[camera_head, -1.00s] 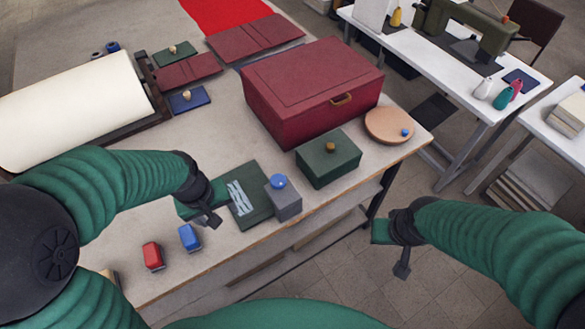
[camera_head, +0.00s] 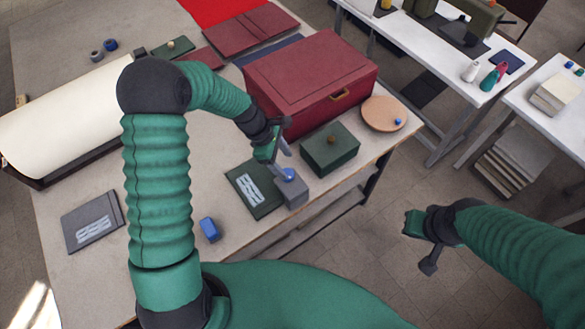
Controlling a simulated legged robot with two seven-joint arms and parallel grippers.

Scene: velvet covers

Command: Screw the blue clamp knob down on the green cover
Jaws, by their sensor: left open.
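The green cover (camera_head: 246,188), flat with pale markings, lies on the table near its front edge. A grey clamp block (camera_head: 294,193) stands at its right edge. The blue clamp knob (camera_head: 288,174) sits on top of the block. My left gripper (camera_head: 278,158) is open just above and behind the knob, close to it in the picture; I cannot tell whether they touch. My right gripper (camera_head: 420,243) hangs beyond the table's front edge, apart from everything, with its jaw opening unclear.
A green box (camera_head: 330,150) with a brown knob and a large red box (camera_head: 312,85) stand close behind the clamp. A blue block (camera_head: 210,229) and a grey cover (camera_head: 92,222) lie to the left. A round tan disc (camera_head: 382,112) is at the right.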

